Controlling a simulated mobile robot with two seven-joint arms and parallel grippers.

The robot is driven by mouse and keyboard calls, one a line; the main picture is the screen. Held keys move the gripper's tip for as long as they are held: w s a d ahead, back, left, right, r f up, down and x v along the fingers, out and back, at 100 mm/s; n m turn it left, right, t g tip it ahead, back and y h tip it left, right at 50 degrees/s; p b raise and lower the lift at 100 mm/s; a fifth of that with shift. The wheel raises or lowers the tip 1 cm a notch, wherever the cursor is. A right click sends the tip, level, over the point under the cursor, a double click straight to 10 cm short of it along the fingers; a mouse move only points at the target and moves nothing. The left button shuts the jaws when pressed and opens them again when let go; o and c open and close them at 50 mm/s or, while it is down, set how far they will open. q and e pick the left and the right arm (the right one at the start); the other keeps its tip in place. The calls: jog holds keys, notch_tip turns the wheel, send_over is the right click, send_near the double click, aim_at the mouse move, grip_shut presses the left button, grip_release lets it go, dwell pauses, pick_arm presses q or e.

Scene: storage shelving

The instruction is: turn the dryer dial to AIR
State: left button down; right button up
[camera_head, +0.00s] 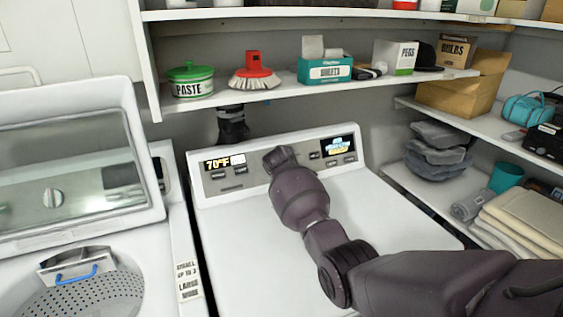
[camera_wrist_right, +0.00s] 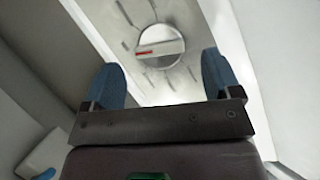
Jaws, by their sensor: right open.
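The dryer (camera_head: 240,215) is the white machine in the middle of the head view, with a control panel (camera_head: 226,176) along its back. The dial (camera_wrist_right: 160,47) shows in the right wrist view as a round silver knob with a raised bar and a red mark at the bar's left end. Marks ring the dial, but I cannot read their lettering. My right gripper (camera_wrist_right: 168,82) is open, its two blue fingers apart, just short of the dial and not touching it. In the head view my right arm hides the dial and the gripper's fingers. My left gripper is not in view.
A washer (camera_head: 75,200) with a raised glass lid stands left of the dryer. A shelf (camera_head: 290,92) above the panel holds a paste tub (camera_head: 190,80), a red brush (camera_head: 254,72) and boxes. Side shelves (camera_head: 440,178) at right hold stacked items. The dryer's top is otherwise clear.

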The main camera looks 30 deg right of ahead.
jog(key=v, duration=0.7)
jog(key=shift+s+a+r, duration=0.15)
jog(key=shift+s+r, duration=0.05)
jog(key=shift+s, duration=0.05)
dwell(0.5)
